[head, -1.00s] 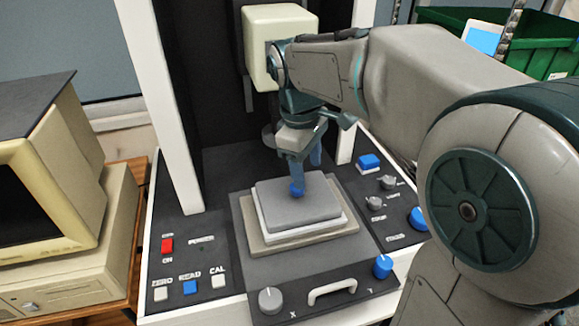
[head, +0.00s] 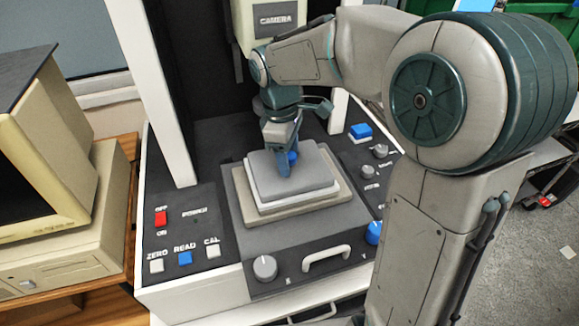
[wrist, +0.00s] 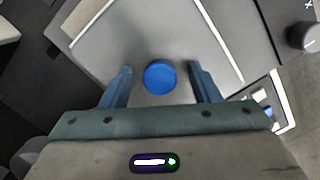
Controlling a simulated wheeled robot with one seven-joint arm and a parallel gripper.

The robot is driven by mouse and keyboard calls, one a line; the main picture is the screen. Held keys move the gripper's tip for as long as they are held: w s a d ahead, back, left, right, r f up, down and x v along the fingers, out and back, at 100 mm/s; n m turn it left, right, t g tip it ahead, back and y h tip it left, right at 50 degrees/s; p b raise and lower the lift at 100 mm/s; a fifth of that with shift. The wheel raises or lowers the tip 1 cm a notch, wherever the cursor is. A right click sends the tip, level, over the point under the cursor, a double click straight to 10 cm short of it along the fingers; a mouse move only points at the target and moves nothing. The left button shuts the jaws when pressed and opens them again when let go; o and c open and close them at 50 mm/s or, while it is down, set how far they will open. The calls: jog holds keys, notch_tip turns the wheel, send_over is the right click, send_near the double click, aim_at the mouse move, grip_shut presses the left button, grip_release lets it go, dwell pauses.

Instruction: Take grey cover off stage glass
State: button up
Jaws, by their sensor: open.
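The grey cover (head: 262,180) is a flat grey slab lying on the white-edged stage glass (head: 278,205), on top of the machine's stage. A round blue knob (wrist: 160,77) stands on the cover; in the head view it is partly behind my gripper. My gripper (head: 286,166) points down over the cover. In the wrist view its two blue fingers (wrist: 160,86) are apart, one on each side of the knob, with gaps between. I cannot tell whether the fingertips touch the cover.
A panel at the left holds a red switch (head: 161,218) and several buttons. A stage handle (head: 326,258) and a grey dial (head: 265,268) are in front. The camera column (head: 275,20) rises behind. An old computer monitor (head: 25,160) stands at the left.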

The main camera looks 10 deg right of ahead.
jog(key=c, duration=1.1)
jog(key=shift+r, duration=0.15)
